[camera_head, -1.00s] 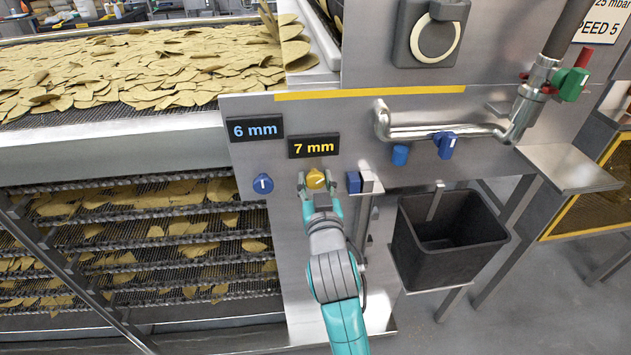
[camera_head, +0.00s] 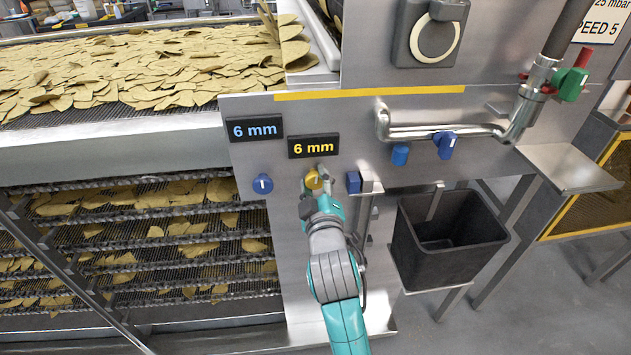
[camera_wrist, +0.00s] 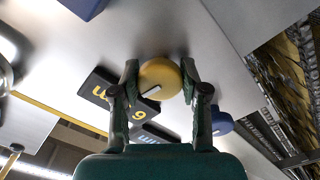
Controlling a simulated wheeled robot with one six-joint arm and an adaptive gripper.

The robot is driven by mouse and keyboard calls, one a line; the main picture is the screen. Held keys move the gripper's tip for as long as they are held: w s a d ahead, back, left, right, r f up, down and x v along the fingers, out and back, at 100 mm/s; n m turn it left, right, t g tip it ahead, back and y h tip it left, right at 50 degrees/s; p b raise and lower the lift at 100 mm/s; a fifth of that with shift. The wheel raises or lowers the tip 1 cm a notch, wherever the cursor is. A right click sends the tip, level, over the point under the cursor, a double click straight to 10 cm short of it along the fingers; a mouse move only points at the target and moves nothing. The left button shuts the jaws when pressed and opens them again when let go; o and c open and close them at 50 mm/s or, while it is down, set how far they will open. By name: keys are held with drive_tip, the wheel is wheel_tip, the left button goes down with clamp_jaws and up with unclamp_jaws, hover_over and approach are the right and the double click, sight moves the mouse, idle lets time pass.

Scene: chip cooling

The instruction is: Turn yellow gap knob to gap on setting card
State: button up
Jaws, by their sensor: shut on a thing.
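The yellow gap knob (camera_head: 313,180) sits on the steel panel below a black display (camera_head: 313,146) that reads 6 mm in yellow. My gripper (camera_head: 317,187) is at the knob, its fingers on either side of it. The gripper looks rolled relative to the panel. I do not see a setting card that gives a gap; a partly cut-off sign (camera_head: 600,20) at top right reads 25 mbar and SPEED 5.
A blue knob (camera_head: 262,184) sits left of the yellow one, under a display (camera_head: 254,129) reading 6 mm in blue. A blue block (camera_head: 353,182) is close on the right. A bent pipe (camera_head: 440,131) and a black bin (camera_head: 448,240) stand further right.

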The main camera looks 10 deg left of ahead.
drive_tip(key=shift+n, duration=0.8)
drive_tip(key=o, duration=1.2)
drive_tip(key=shift+c, duration=0.2)
drive_tip(key=shift+s, duration=0.1)
drive_tip(key=v, duration=1.2)
